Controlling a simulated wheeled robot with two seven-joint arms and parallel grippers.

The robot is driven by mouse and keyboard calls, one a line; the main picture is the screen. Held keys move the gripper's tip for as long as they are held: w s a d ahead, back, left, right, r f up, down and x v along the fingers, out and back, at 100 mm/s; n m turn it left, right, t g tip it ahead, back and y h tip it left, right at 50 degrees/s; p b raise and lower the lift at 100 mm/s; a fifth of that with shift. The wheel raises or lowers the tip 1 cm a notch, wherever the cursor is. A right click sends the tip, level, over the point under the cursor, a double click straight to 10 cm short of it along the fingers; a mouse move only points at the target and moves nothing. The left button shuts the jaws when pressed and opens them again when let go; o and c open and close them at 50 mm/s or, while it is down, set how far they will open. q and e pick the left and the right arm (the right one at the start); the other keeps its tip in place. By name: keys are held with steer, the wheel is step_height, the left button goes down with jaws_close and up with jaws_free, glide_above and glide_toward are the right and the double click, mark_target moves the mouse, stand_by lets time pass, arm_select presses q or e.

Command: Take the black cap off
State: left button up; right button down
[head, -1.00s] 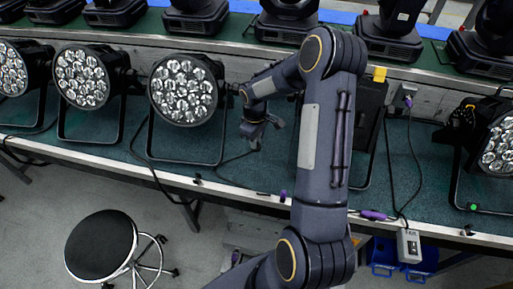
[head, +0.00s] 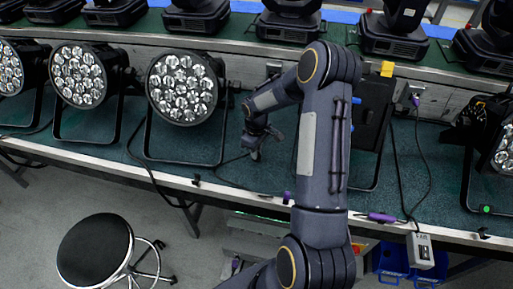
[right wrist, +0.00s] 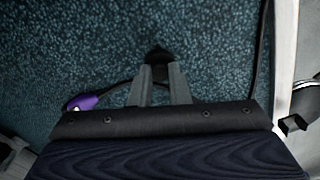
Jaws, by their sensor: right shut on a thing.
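A small black cap (right wrist: 158,54) shows between the fingertips of my right gripper (right wrist: 159,76) in the right wrist view. The gripper is shut on it, over the dark green tabletop. In the head view my right gripper (head: 256,154) points down at the table, right of a round par can (head: 186,88); the cap is too small to make out there. A thin black cable with a purple plug (right wrist: 82,102) runs behind the fingers. Whether the cap is still joined to anything cannot be told. My left gripper is not in view.
More par cans (head: 84,76) stand to the left, and another (head: 503,150) at the far right. Moving heads (head: 290,22) line a raised shelf behind. A cable with a purple connector (head: 382,217) hangs at the front edge. A black stool (head: 95,250) stands in front.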

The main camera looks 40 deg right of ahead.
steer(key=shift+f, duration=0.45)
steer(key=c, duration=1.3)
jaws_free()
